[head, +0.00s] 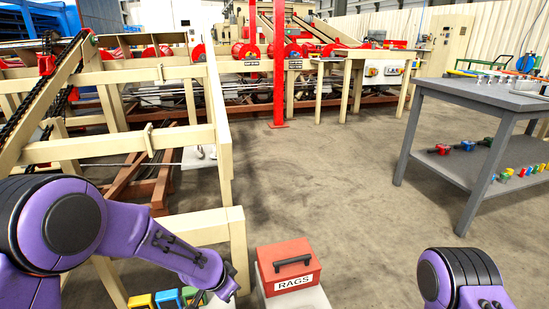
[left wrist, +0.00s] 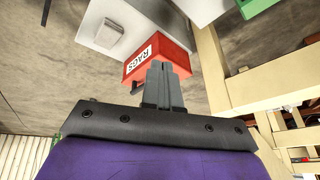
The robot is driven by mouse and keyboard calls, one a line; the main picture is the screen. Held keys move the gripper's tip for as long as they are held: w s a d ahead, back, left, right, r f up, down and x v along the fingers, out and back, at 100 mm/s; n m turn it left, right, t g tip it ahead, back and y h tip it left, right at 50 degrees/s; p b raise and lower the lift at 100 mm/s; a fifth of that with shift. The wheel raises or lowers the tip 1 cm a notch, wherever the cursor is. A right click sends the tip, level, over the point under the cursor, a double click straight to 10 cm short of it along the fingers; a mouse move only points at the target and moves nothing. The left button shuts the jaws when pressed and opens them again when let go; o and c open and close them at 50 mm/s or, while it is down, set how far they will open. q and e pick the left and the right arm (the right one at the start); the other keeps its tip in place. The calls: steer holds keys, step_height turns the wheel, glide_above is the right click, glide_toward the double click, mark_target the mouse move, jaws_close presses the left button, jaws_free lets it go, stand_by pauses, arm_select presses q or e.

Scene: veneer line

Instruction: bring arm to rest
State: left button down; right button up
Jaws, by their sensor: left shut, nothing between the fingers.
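My left arm (head: 120,235) comes in from the left in the head view, bent, with its wrist end low beside the red RAGS box (head: 302,264). In the left wrist view my left gripper (left wrist: 157,72) has its grey fingers together with nothing between them. The fingertips overlap the red box (left wrist: 178,52) in that view; I cannot tell whether they touch it. My right arm (head: 460,280) shows only as a purple and black joint at the bottom right of the head view. My right gripper is out of view.
The box stands on a light surface beside the cream machine frame (head: 225,225). Yellow, blue and green items (head: 168,298) sit near my left wrist. A grey workbench (head: 480,92) with small parts stands at the right. The floor (head: 330,190) between is clear.

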arm_select(q)
steer(key=s+a+f+n+y, duration=0.2)
steer(key=s+a+f+n, duration=0.35)
steer(key=s, duration=0.55)
steer(key=s+a+f+n+g+y, duration=0.15)
steer(key=s+a+f+n, duration=0.4)
steer(key=s, duration=0.55)
steer(key=s+a+f+n+y, duration=0.2)
steer(key=s+a+f+n, duration=0.3)
steer(key=s, duration=0.6)
step_height(320, 180, up, 21)
steer(key=m+p, duration=0.1)
steer(key=p, duration=1.9)
steer(key=shift+a+r+p, duration=0.15)
steer(key=shift+a+p, duration=0.15)
steer(key=shift+a, duration=0.05)
